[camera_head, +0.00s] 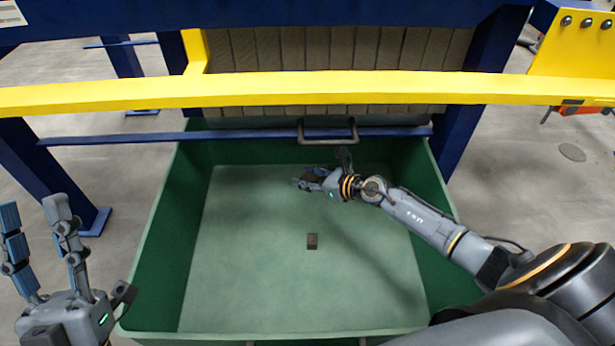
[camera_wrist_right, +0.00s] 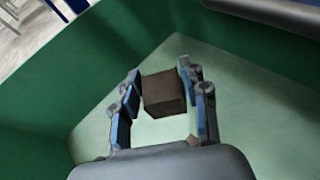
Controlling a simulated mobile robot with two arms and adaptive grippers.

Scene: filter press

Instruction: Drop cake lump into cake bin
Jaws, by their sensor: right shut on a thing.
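The cake bin (camera_head: 160,240) is a large green open-topped bin in the middle of the head view. Its green wall also shows in the right wrist view (camera_wrist_right: 60,100). My right gripper (camera_head: 305,181) is over the inside of the bin. In the right wrist view its two fingers (camera_wrist_right: 160,100) are shut on a small dark brown cake lump (camera_wrist_right: 163,94). My left gripper (camera_head: 33,208) is open and empty, to the left of the bin.
A yellow rail (camera_head: 290,90) of the press crosses above the bin's far side, with grey plates (camera_head: 340,50) behind it. A blue bar (camera_head: 230,134) and a grey handle (camera_head: 327,139) sit at the bin's far edge. Blue posts (camera_head: 45,180) stand on both sides.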

